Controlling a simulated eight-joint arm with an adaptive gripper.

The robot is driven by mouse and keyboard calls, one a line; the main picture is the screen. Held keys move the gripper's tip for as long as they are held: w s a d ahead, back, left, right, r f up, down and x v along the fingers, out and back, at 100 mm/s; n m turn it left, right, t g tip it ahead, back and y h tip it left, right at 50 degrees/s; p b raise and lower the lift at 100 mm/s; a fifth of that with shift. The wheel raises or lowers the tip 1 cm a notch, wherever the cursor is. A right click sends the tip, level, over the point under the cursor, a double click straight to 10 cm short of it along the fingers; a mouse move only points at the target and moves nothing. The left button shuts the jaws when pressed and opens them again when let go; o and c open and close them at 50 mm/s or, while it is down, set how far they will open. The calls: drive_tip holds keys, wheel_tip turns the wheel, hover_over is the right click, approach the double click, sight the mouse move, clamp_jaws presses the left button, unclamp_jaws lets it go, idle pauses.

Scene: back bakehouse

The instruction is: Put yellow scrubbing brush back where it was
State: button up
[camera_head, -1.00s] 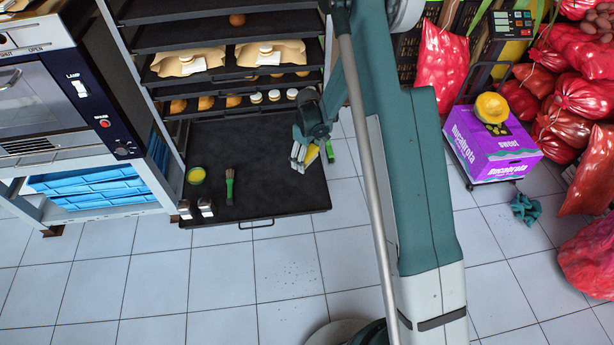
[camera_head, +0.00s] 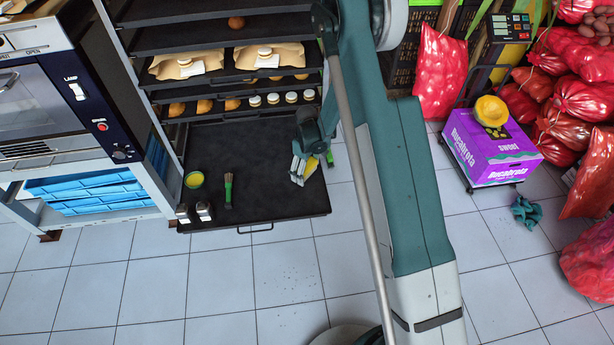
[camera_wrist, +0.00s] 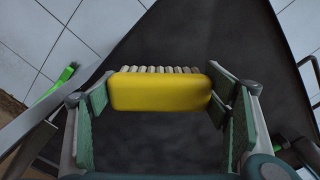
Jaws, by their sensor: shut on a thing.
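The yellow scrubbing brush (camera_wrist: 160,93) is held across between the two green-padded fingers of my gripper (camera_wrist: 163,104) in the wrist view. A row of pale bristle tufts shows along its far side. In the head view my gripper (camera_head: 304,170) is over the right part of a dark pulled-out tray (camera_head: 270,195), and only a small piece of the yellow brush (camera_head: 312,165) shows beside the fingers. The dark tray surface lies behind the brush in the wrist view. I cannot tell whether the brush touches it.
On the tray's left are a yellow-topped tub (camera_head: 194,180), a green-handled brush (camera_head: 228,190) and two small metal-sided objects (camera_head: 204,211). A green item (camera_head: 329,158) shows by the tray's right edge. Loaded rack shelves (camera_head: 225,85) stand above. The tray's middle is clear.

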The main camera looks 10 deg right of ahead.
sight(307, 166)
drive_tip(key=shift+f+b, duration=0.45)
drive_tip(key=shift+f, duration=1.45)
drive_tip(key=shift+f, duration=0.15)
drive_tip(key=o, duration=1.1)
wheel_tip(307, 166, up, 12)
drive_tip(key=p, duration=0.2)
drive_tip(key=shift+r+p, duration=0.2)
drive_tip(key=shift+p, duration=0.15)
